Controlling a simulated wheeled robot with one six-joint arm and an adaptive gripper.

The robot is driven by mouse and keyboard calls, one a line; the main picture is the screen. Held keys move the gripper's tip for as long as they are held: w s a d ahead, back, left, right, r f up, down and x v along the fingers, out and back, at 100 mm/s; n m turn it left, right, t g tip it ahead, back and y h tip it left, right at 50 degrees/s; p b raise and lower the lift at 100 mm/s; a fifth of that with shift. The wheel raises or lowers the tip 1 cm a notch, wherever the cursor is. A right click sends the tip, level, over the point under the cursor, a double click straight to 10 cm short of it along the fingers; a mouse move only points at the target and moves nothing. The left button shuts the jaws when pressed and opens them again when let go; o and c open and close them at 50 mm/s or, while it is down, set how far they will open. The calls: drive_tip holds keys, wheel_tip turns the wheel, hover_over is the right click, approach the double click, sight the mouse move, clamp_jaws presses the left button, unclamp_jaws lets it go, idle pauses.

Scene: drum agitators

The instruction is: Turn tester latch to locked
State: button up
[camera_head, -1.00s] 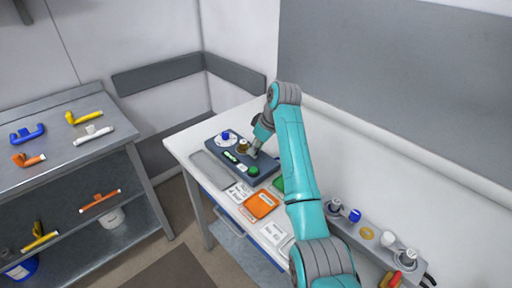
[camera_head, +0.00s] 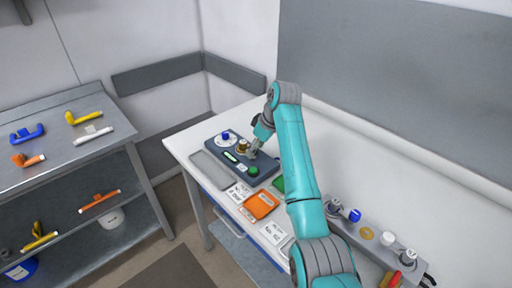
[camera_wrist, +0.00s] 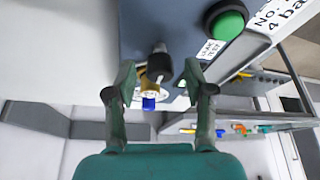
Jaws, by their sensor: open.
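The tester (camera_head: 262,166) is a dark blue-grey box on the white bench; its panel also fills the top of the wrist view (camera_wrist: 185,22). A black lever-like part with a metal tip (camera_wrist: 159,65), which looks like the latch, sits between my fingers in the wrist view. A brass fitting (camera_wrist: 149,86) shows just below it. My gripper (camera_wrist: 160,72) is open, with one teal finger on each side of the black part; I cannot tell whether either touches it. In the head view my gripper (camera_head: 252,150) is at the tester and largely hides the latch.
On the tester are a blue knob on a white disc (camera_head: 225,135) and a green button (camera_head: 253,170). An orange box (camera_head: 260,204) and white cards lie in front. A grey rail with several fittings (camera_head: 370,235) stands along the bench. A metal shelf (camera_head: 75,165) holds coloured tools at left.

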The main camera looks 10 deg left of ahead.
drive_tip(key=v, duration=0.7)
drive_tip(key=shift+r, duration=0.2)
drive_tip(key=shift+d, duration=0.1)
